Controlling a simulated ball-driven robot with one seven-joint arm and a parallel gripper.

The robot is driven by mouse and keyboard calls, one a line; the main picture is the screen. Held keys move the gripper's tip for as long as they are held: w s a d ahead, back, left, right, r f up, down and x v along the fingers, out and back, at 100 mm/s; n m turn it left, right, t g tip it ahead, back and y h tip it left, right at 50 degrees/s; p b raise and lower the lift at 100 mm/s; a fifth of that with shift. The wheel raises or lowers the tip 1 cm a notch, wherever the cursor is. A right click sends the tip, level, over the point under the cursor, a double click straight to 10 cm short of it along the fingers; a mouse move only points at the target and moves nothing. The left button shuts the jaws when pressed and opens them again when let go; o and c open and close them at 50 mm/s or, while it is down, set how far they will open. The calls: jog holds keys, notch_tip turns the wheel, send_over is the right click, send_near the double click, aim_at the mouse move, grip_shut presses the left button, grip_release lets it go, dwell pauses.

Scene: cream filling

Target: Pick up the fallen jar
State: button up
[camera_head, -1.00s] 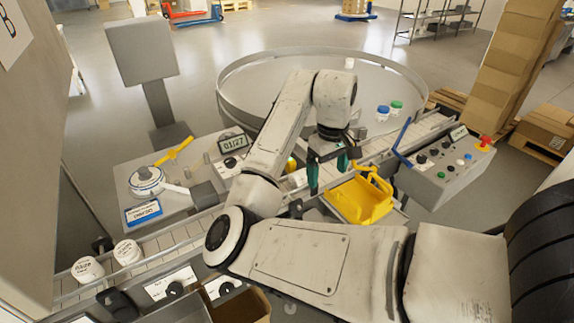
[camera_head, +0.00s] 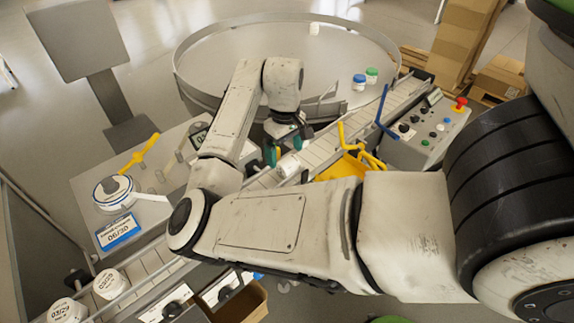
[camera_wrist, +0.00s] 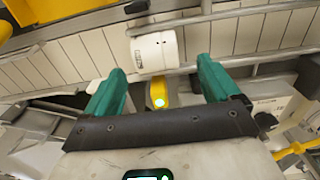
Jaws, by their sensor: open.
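A white jar (camera_wrist: 153,50) lies on its side on the conveyor in the wrist view, with small dark print on its body. It also shows, partly hidden, beside my fingers in the head view (camera_head: 288,167). My gripper (camera_wrist: 160,70) has two green fingers, spread open, with the jar just beyond and between their tips. I see no contact, and the height gap is hard to tell. In the head view my gripper (camera_head: 286,156) is over the conveyor.
The slatted conveyor (camera_head: 313,152) has side rails. White jars (camera_head: 108,284) stand upright at lower left. Blue-lidded (camera_head: 359,82) and green-lidded (camera_head: 372,75) jars stand on the round table (camera_head: 240,62). A control box (camera_head: 428,130) is at right.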

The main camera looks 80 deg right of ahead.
aim_at(287, 159)
jog(key=shift+s+d+f+p, duration=0.15)
jog(key=shift+f+p, duration=0.45)
jog(key=shift+f, duration=2)
jog(key=c, duration=1.1)
jog(key=shift+r, duration=0.1)
